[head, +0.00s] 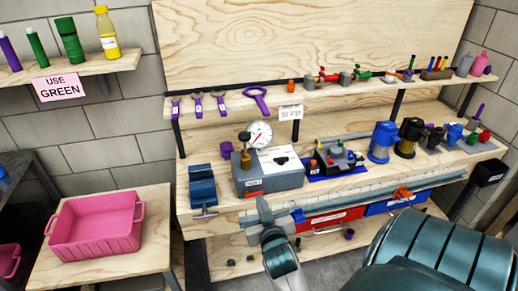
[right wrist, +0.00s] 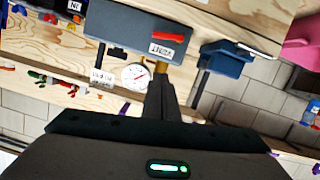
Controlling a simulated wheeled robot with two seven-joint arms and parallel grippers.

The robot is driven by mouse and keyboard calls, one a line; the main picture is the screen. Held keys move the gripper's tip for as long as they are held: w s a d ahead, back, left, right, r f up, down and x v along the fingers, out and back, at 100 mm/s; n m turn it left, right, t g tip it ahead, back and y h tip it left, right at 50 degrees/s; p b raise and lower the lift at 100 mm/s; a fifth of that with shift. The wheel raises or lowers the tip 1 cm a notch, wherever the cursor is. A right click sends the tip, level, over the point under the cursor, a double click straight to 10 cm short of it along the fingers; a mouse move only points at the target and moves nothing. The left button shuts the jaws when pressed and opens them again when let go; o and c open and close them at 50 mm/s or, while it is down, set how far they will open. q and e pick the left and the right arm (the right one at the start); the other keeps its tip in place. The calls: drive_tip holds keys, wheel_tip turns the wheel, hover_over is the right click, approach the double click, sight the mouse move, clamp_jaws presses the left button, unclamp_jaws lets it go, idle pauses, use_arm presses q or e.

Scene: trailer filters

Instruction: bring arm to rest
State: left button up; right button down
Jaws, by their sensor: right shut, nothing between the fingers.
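My right arm (head: 430,255) comes in from the lower right of the head view. My right gripper (head: 263,206) points up and away from me, in front of the bench's front edge and below the grey box with a gauge. Its fingers are shut with nothing between them. In the right wrist view the shut fingers (right wrist: 161,98) show as a dark wedge in front of the bench. I cannot tell whether they touch the bench. My left gripper is not in view.
The grey gauge box (head: 268,180) and a blue vise (head: 203,186) stand on the bench near the gripper. Red (head: 335,218) and blue (head: 395,204) bins sit below the benchtop. A pink tub (head: 97,226) stands on a side table at left.

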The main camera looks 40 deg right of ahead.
drive_tip(key=shift+s+a, duration=0.2)
drive_tip(key=shift+s, duration=0.1)
drive_tip(key=shift+r, duration=0.1)
idle(0.3)
